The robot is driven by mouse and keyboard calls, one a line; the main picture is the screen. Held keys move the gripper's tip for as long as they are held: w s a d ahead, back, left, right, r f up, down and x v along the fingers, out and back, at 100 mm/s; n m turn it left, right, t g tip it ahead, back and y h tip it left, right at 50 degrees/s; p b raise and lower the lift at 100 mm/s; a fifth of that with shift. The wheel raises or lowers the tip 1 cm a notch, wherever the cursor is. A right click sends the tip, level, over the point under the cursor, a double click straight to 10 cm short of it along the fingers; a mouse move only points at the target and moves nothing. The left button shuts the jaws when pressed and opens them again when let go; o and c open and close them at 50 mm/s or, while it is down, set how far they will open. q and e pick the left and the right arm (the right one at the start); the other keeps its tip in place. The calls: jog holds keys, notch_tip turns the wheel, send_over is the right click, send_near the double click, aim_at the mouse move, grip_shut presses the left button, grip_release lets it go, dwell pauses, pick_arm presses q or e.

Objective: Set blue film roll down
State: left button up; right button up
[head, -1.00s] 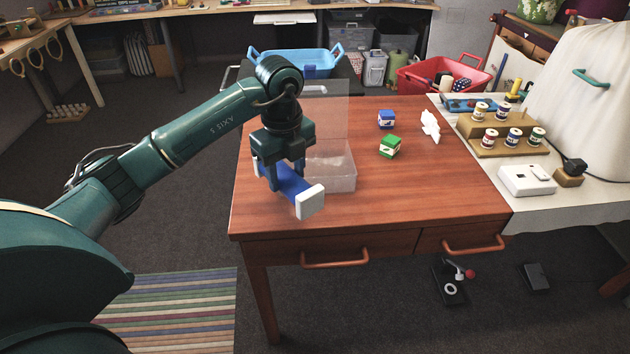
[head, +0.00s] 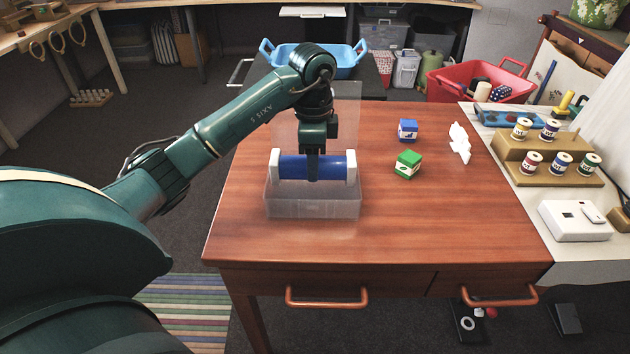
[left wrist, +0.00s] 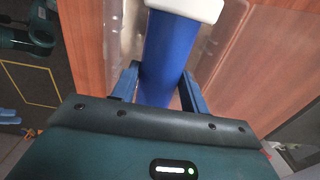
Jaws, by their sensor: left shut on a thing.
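The blue film roll (head: 333,166) has a blue middle and white ends, and lies level, left to right, in the head view. My left gripper (head: 313,178) is shut on its middle from above. The roll also shows in the left wrist view (left wrist: 168,55), between the fingers (left wrist: 160,88). In the head view the roll is at a clear plastic box (head: 312,207) on the wooden table (head: 420,225), in front of a clear upright panel that looks like its lid. I cannot tell whether the roll touches the box. My right gripper is out of view.
A blue box (head: 407,130) and a green box (head: 407,165) stand right of the clear box, with a white flat piece (head: 460,144) beyond. Thread spools on a wooden stand (head: 545,165) are at the right. The table's front right is bare.

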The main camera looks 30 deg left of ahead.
pick_arm(q)
jog(key=shift+f, duration=2.4)
jog(key=o, duration=1.1)
